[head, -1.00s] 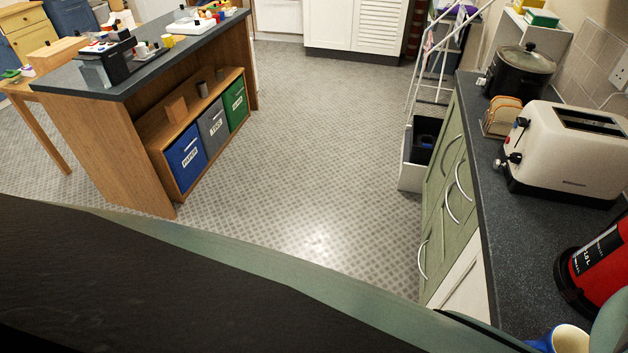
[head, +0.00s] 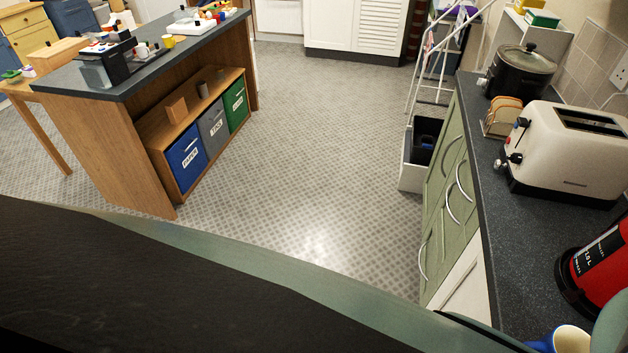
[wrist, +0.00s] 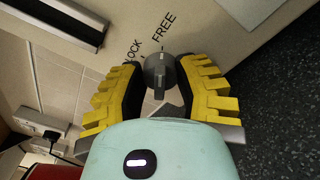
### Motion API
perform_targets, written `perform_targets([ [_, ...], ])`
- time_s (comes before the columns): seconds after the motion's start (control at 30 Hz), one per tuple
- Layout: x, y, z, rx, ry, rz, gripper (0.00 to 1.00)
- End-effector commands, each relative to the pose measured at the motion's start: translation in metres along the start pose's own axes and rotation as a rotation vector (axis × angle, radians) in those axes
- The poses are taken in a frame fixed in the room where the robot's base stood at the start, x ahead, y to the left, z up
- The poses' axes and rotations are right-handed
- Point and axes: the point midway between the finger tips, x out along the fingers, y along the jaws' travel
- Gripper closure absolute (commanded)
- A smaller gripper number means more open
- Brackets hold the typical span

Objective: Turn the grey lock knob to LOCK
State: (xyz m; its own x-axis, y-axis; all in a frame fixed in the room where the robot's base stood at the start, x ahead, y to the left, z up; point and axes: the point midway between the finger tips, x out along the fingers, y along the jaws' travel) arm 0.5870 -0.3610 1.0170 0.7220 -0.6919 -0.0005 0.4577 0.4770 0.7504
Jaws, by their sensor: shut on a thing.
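In the wrist view the grey lock knob (wrist: 160,74) sits on a cream panel (wrist: 205,40). The printed words LOCK and FREE stand beside it, LOCK to its upper left and FREE above it. The knob has a raised ridge with a pale line, roughly upright in the picture, pointing up between the two words. My gripper (wrist: 161,72) has its yellow-padded fingers on either side of the knob, shut on it. The lower part of the knob is partly hidden by my gripper. The head view does not clearly show the knob or my gripper.
In the wrist view a dark speckled surface (wrist: 285,85) lies to the right, and a wall socket with a plug (wrist: 50,135) is at lower left. The head view shows a cream toaster (head: 570,150), a red appliance (head: 600,262) and a blue mug (head: 545,342) on the right counter.

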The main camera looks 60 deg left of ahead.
Motion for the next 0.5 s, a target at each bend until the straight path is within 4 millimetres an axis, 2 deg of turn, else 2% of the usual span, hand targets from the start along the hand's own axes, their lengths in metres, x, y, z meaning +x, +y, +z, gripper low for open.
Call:
perform_targets([
  [0.5, -0.0005, -0.0019, 0.0011, -0.037, -0.004, -0.006, 1.00],
])
